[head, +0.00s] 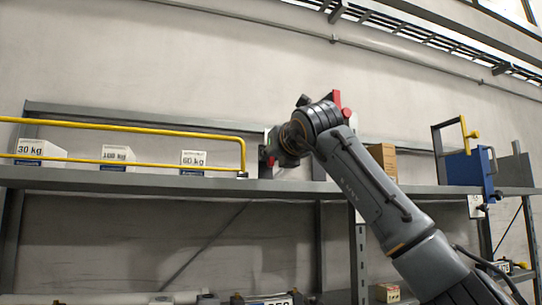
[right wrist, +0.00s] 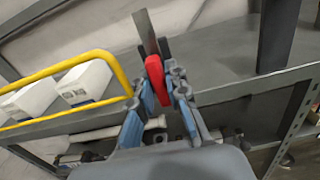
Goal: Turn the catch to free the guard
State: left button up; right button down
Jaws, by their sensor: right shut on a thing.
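The yellow tubular guard (head: 130,127) runs along the shelf front at the left of the head view. Its rounded end (right wrist: 117,72) shows left of my gripper in the right wrist view. The red catch handle (right wrist: 155,76) stands between the fingers of my right gripper (right wrist: 164,90), which is shut on it. A grey upright plate (right wrist: 146,30) rises behind the handle. In the head view my right gripper (head: 270,155) is by the guard's right end, and my wrist hides most of the catch. My left gripper is not in view.
White boxes with weight labels, such as the 60 kg box (head: 193,160), stand behind the guard on the grey shelf (head: 120,180). A cardboard box (head: 383,158) and a blue bin (head: 466,168) stand farther right. A shelf post (right wrist: 276,35) is right of my gripper.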

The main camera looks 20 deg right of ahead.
jog(key=shift+f, duration=0.1)
jog(key=c, duration=1.4)
grip_release()
jog(key=shift+o, duration=0.2)
jog(key=shift+s, duration=0.1)
jog(key=s, duration=1.2)
jog(key=shift+d, duration=0.2)
jog(key=shift+w, duration=0.15)
